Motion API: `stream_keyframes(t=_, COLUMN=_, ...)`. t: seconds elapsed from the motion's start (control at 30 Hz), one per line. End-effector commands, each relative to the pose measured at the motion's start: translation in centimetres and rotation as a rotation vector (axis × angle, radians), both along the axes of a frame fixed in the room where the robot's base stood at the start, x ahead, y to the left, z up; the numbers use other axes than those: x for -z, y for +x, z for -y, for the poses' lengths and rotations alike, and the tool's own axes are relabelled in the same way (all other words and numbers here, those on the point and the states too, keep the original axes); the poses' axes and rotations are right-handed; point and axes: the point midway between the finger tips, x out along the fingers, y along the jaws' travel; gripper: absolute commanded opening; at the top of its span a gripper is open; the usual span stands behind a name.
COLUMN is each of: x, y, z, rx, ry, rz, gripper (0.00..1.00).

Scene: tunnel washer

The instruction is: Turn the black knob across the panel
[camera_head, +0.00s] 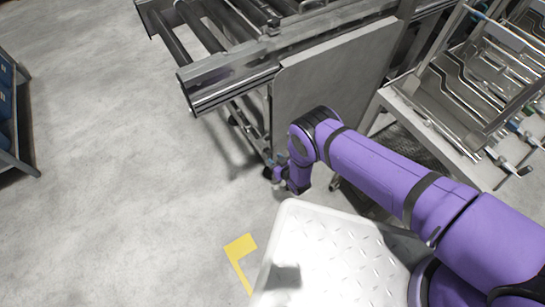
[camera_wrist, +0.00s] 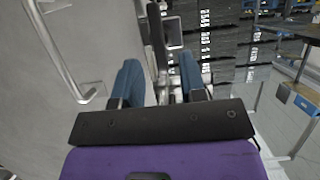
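A plain grey upright panel (camera_head: 335,72) stands at the end of the metal machine in the head view. My gripper (camera_head: 274,175) is low beside its bottom edge, small and partly hidden by my wrist. In the wrist view my gripper (camera_wrist: 160,78) has its two blue fingers apart with a gap between them. A dark upright strip (camera_wrist: 156,38) shows beyond the gap, next to a small dark-framed grey box (camera_wrist: 175,32). I cannot tell whether the strip is the black knob or whether it lies between the fingers. No knob shows clearly in either view.
A grey surface with a bent metal bar handle (camera_wrist: 62,55) is close on the left in the wrist view. A roller conveyor (camera_head: 215,35) and a wire rack (camera_head: 480,75) flank the panel. Open floor (camera_head: 120,170) lies to the left, with a yellow marking (camera_head: 240,252).

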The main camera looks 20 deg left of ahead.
Motion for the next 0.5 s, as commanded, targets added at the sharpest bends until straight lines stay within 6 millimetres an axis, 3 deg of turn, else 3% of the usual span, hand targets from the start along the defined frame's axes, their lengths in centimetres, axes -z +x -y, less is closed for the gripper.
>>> stream_keyframes(t=0.2, x=0.9, y=1.4, z=-1.6, rx=0.0, ry=0.0, rz=0.001, gripper=0.38)
stream_keyframes(t=0.5, x=1.2, y=1.9, z=-2.2, rx=0.001, ry=-0.001, rz=0.0, gripper=0.38)
